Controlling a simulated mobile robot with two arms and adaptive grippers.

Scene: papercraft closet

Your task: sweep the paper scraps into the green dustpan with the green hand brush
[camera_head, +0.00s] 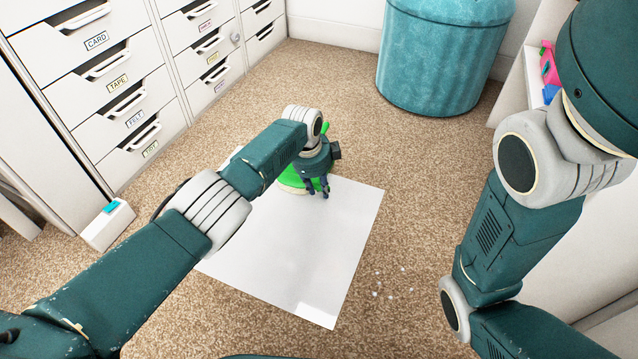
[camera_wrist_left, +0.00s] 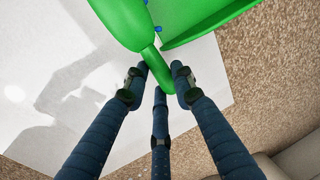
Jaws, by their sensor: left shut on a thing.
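White paper scraps (camera_head: 389,294) lie scattered on the carpet, right of a large white sheet. The green dustpan (camera_head: 290,180) sits on the sheet, mostly hidden by my left arm; its broad green tray shows in the left wrist view (camera_wrist_left: 205,22). A rounded green piece (camera_wrist_left: 122,18) lies beside the tray, perhaps part of the hand brush. My left gripper (camera_head: 318,192) points down over the sheet, its fingers closed around a slim green handle (camera_wrist_left: 157,72). I cannot tell whether that handle is the brush's or the dustpan's. My right gripper is out of view.
The white sheet (camera_head: 290,255) covers the middle floor. A teal bin (camera_head: 440,55) stands at the back. White drawer units (camera_head: 120,80) line the left, with a small white box (camera_head: 107,225) in front. Carpet around the scraps is clear.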

